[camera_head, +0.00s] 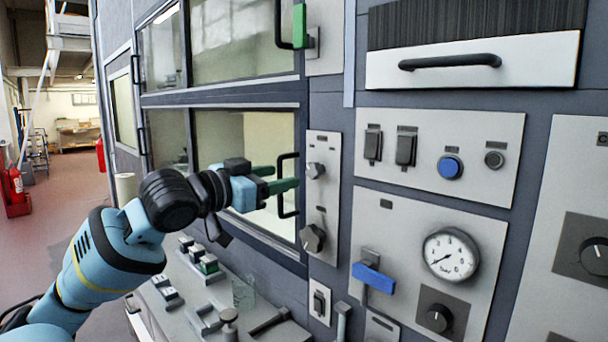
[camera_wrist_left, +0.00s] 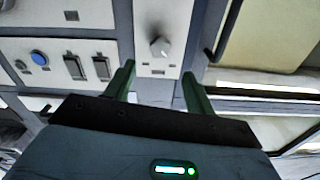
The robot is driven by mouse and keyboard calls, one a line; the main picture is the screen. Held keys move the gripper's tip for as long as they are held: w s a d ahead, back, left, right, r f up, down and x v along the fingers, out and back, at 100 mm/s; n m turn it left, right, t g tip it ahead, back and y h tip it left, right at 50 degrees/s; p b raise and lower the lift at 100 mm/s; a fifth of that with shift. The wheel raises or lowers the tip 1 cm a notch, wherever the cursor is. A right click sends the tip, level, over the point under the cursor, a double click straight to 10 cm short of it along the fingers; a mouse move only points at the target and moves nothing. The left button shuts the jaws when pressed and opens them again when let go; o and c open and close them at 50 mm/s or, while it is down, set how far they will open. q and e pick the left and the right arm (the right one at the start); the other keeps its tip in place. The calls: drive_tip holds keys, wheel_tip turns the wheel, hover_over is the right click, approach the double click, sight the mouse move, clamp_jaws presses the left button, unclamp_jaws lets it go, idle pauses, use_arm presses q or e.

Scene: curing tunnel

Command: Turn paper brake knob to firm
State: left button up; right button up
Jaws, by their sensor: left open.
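A narrow pale panel carries a small grey upper knob (camera_head: 315,170) and a larger lower knob (camera_head: 313,238). The labels are too small to read, so I cannot tell which knob is the paper brake. My left gripper (camera_head: 285,178) is open, with its green fingers pointing at the upper knob and a little short of it. In the left wrist view, a knob (camera_wrist_left: 160,46) shows ahead between the two open fingertips (camera_wrist_left: 160,72), apart from both. My right gripper is not in view.
A black door handle (camera_head: 287,185) stands close behind the left fingers. To the right are a blue button (camera_head: 450,167), a dial gauge (camera_head: 450,254), a blue lever (camera_head: 373,278), and a dark knob (camera_head: 438,318). A ledge with small switches (camera_head: 208,264) lies below the arm.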

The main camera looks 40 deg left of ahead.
sight(311, 171)
use_arm(q)
drive_tip(key=w, duration=0.5)
drive_tip(key=shift+d, duration=0.25)
drive_tip(key=w+b, duration=0.1)
drive_tip(key=w+f+b, duration=0.1)
drive_tip(key=shift+w+b, duration=0.25)
drive_tip(key=shift+b, duration=0.05)
drive_tip(key=shift+w+r, duration=0.1)
drive_tip(key=shift+r, duration=0.05)
drive_tip(key=shift+d+r, duration=0.1)
drive_tip(key=shift+r, duration=0.05)
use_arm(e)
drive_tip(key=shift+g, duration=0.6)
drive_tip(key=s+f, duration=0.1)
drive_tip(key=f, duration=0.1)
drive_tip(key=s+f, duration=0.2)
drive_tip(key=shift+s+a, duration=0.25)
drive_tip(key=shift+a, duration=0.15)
use_arm(q)
drive_tip(key=shift+r, duration=0.1)
drive_tip(key=c, duration=1)
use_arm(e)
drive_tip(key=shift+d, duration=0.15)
